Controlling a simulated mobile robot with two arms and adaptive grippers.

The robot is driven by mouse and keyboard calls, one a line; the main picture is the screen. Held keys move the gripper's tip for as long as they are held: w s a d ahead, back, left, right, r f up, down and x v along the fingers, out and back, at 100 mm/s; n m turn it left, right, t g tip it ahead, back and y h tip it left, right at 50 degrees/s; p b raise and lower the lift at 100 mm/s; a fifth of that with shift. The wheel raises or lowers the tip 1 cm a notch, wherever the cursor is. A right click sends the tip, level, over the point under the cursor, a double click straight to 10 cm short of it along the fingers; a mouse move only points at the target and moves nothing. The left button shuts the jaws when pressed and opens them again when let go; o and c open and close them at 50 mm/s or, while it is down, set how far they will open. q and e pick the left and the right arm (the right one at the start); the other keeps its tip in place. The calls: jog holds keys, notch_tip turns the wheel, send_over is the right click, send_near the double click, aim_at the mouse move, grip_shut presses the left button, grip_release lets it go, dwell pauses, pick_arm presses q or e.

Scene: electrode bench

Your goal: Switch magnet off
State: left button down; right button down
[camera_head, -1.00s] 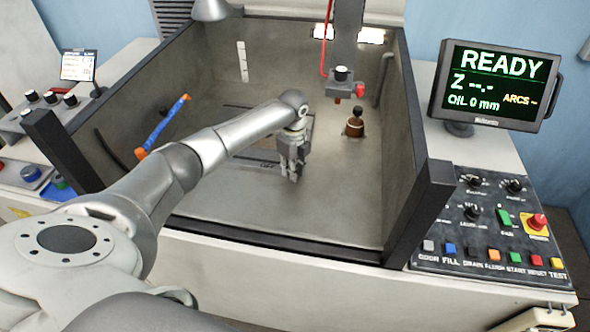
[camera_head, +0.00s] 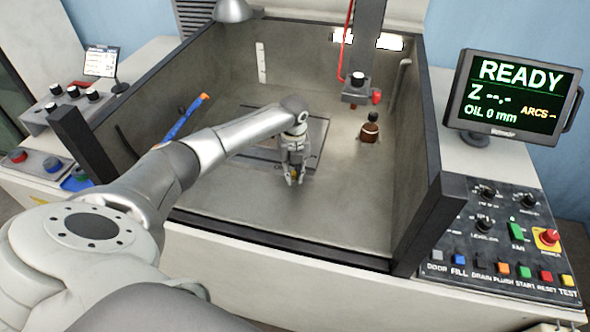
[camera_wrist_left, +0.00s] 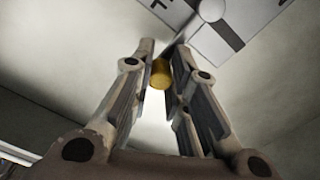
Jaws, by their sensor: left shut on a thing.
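My left gripper (camera_head: 293,179) reaches down into the tank, over the front edge of a flat grey plate (camera_head: 258,152) on the tank floor. This plate may be the magnet; I cannot tell for sure. In the left wrist view, the fingers of my left gripper (camera_wrist_left: 162,68) are shut on a small brass-coloured round piece (camera_wrist_left: 161,75). A little of the brass piece also shows in the head view (camera_head: 294,174). What it is attached to is hidden. A grey marked block (camera_wrist_left: 226,25) lies just beyond the fingertips. My right gripper is not in view.
The tank's dark front rim (camera_head: 280,246) lies below my arm. A blue hose (camera_head: 186,117) is at left. A button panel (camera_head: 503,240) and a READY screen (camera_head: 515,95) stand at right.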

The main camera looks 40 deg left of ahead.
aim_at(294, 172)
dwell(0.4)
pick_arm(q)
jog(key=c, duration=1.3)
grip_release()
jog(key=shift+s, duration=0.1)
jog(key=shift+c, duration=0.2)
jog(key=shift+r, duration=0.3)
notch_tip(294, 172, up, 11)
jog(key=shift+r, duration=0.2)
